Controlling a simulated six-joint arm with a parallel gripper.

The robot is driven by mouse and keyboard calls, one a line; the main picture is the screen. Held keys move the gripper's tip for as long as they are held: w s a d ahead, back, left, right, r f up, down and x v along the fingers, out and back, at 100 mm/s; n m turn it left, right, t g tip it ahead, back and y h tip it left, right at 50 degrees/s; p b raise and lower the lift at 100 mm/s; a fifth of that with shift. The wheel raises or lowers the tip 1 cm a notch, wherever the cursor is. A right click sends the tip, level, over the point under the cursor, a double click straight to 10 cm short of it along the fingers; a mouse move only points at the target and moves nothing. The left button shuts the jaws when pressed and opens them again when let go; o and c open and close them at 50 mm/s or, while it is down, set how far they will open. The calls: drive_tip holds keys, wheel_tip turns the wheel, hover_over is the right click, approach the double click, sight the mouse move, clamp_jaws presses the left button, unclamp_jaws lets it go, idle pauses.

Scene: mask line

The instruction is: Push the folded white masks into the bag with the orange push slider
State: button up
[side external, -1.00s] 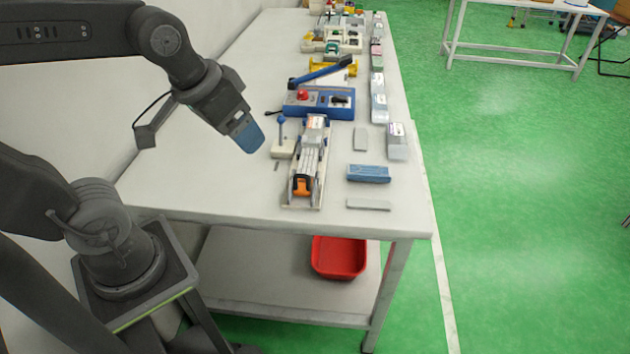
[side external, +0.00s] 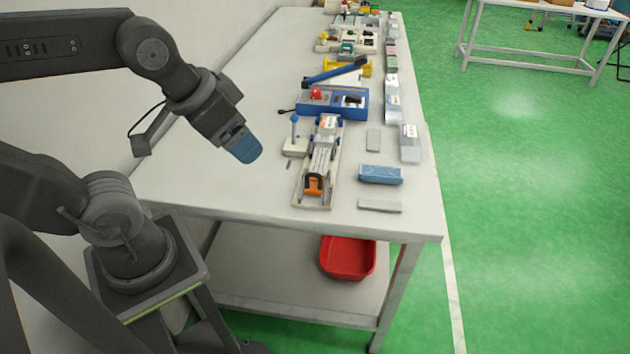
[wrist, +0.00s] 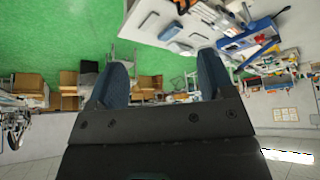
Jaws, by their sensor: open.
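The orange push slider (side external: 314,185) sits at the near end of a narrow wooden-framed fixture (side external: 326,203) on the white table. The folded white masks (side external: 321,158) lie in a row in the fixture's channel, beyond the slider. A bag (side external: 329,122) with printed marks appears at the fixture's far end; its opening is too small to make out. My gripper (side external: 245,148) hangs in the air left of the fixture, apart from it. In the wrist view my gripper (wrist: 162,80) has its two blue fingers spread with nothing between them.
A blue box with a red button (side external: 332,103) and a blue lever stand beyond the fixture. A small lever unit (side external: 294,146) stands left of it. A blue block (side external: 381,174) and a flat grey piece (side external: 380,206) lie right. The table's left near area is clear.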

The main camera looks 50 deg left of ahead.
drive_tip(key=shift+c, duration=0.8)
drive_tip(key=shift+w+a+r, duration=0.1)
drive_tip(key=shift+w+r, duration=0.05)
drive_tip(key=shift+w, duration=0.25)
drive_tip(key=shift+c, duration=0.7)
drive_tip(key=w+m, duration=0.1)
drive_tip(key=w, duration=0.1)
drive_tip(key=w+a+m+g, duration=0.1)
drive_tip(key=w+g, duration=0.1)
drive_tip(key=w, duration=0.1)
drive_tip(key=shift+w+a+r+m, duration=0.2)
drive_tip(key=shift+w+r+m, duration=0.05)
drive_tip(key=shift+w+m, duration=0.15)
drive_tip(key=c, duration=0.4)
drive_tip(key=shift+o, duration=0.2)
drive_tip(key=m+g+h, duration=0.2)
drive_tip(key=m+g, duration=0.3)
drive_tip(key=m, duration=0.1)
hover_over(314, 179)
drive_tip(key=w+a+x, duration=0.1)
drive_tip(key=x, duration=2)
drive_tip(key=shift+s+a+f, duration=0.1)
drive_tip(key=shift+s+a, duration=0.15)
drive_tip(key=shift+a, duration=0.1)
clamp_jaws()
